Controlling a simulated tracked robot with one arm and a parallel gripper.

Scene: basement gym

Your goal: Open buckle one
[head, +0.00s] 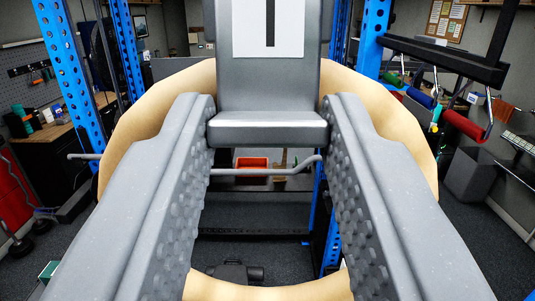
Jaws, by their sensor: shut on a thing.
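Buckle one is a grey block (228,80) with a white label (262,28) showing a black upright bar like a "1". It stands at the top centre of the head view, and its top is cut off. Its lower end is a thick grey lip (268,128). My gripper (270,116) reaches in from below, with one grey studded finger on each side of the lip. The fingers are shut on the lip's two ends. A beige ring (405,125) curves behind the fingers and buckle. A thin grey bent bar (250,172) runs crosswise below the lip.
Blue perforated rack posts (62,60) stand at left and right. A rack arm with coloured rollers (465,125) juts in at the right. A workbench (45,132) is at the left and a grey bin (470,172) at the right. An orange tray (252,164) shows beyond the ring.

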